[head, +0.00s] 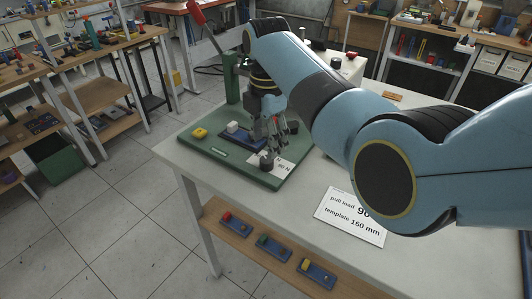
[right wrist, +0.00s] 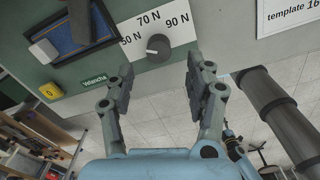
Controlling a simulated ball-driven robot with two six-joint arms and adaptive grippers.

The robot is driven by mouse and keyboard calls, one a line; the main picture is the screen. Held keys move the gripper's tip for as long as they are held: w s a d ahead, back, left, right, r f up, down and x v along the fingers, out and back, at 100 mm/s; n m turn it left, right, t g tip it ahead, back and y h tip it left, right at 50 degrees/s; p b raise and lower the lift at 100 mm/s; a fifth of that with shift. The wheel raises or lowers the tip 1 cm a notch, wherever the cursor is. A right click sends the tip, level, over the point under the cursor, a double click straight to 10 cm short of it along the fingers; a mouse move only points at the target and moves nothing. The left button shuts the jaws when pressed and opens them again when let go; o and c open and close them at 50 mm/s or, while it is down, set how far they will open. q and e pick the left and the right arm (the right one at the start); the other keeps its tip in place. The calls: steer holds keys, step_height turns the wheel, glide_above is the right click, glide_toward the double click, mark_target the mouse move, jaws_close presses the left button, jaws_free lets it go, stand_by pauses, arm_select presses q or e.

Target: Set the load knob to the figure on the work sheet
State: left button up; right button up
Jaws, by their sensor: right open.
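The load knob (right wrist: 158,46) is a small dark round knob beside a white scale plate (right wrist: 176,24) marked 50 N, 70 N and 90 N. Its pointer is too small to read surely. In the head view the knob (head: 267,160) sits at the front of the green machine base (head: 215,158). The work sheet (head: 350,214) lies on the table and reads pull load 90, partly hidden by my arm, and template 160 mm. My right gripper (right wrist: 158,72) is open, its fingers apart to either side of the knob, not touching it. My left gripper is out of view.
A yellow button (head: 200,133) and a blue tray with a pale block (head: 232,127) are on the base. A red-handled lever (head: 205,25) rises behind. Several blue holders with coloured pieces (head: 275,243) lie on the shelf below.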

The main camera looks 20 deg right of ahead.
mark_target(267, 159)
step_height(267, 159, down, 4)
steer(key=shift+w+r, duration=0.1)
steer(key=shift+r, duration=0.15)
steer(key=shift+f, duration=1.05)
steer(key=c, duration=1.1)
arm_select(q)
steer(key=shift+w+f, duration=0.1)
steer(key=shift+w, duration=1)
arm_select(e)
jaws_close()
